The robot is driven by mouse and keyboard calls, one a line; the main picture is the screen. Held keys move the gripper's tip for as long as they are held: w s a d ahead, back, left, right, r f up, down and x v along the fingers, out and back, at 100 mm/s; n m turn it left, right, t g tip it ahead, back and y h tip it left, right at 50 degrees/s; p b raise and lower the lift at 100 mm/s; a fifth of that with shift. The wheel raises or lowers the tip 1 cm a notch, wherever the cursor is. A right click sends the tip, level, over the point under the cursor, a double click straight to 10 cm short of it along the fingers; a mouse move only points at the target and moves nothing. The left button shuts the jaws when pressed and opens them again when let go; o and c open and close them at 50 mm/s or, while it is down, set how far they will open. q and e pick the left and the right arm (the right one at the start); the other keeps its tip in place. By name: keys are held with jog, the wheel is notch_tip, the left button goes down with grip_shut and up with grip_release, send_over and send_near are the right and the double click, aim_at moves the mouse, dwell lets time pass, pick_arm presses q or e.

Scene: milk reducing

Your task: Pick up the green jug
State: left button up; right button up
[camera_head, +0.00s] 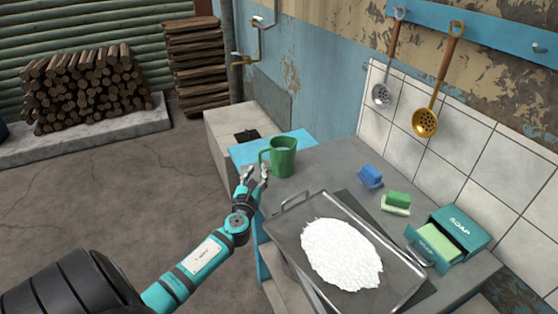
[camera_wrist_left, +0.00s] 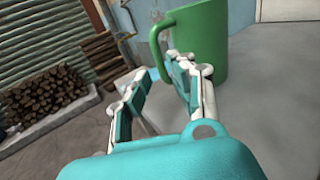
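The green jug (camera_head: 284,158) stands upright on the grey counter near its far left corner, with its handle toward the left. It holds something pale. My left gripper (camera_head: 254,173) is just to the left of the jug, beside the handle. In the left wrist view the jug (camera_wrist_left: 205,42) is at the top, right of centre, with its handle curving left. The left gripper's fingers (camera_wrist_left: 155,78) are apart with nothing between them; the right-hand finger overlaps the lower part of the handle in the picture. I cannot tell whether it touches. My right gripper is not in view.
A metal tray (camera_head: 393,268) with white powder lies on the counter in front of the jug. A blue sponge (camera_head: 370,176), a green sponge (camera_head: 397,200) and a soap box (camera_head: 459,233) lie to the right. Ladles (camera_head: 427,120) hang on the tiled wall.

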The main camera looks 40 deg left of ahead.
aim_at(260, 162)
pick_arm(q)
jog(key=x, duration=0.5)
jog(key=shift+w+f, duration=0.15)
jog(key=shift+w, duration=0.1)
grip_shut()
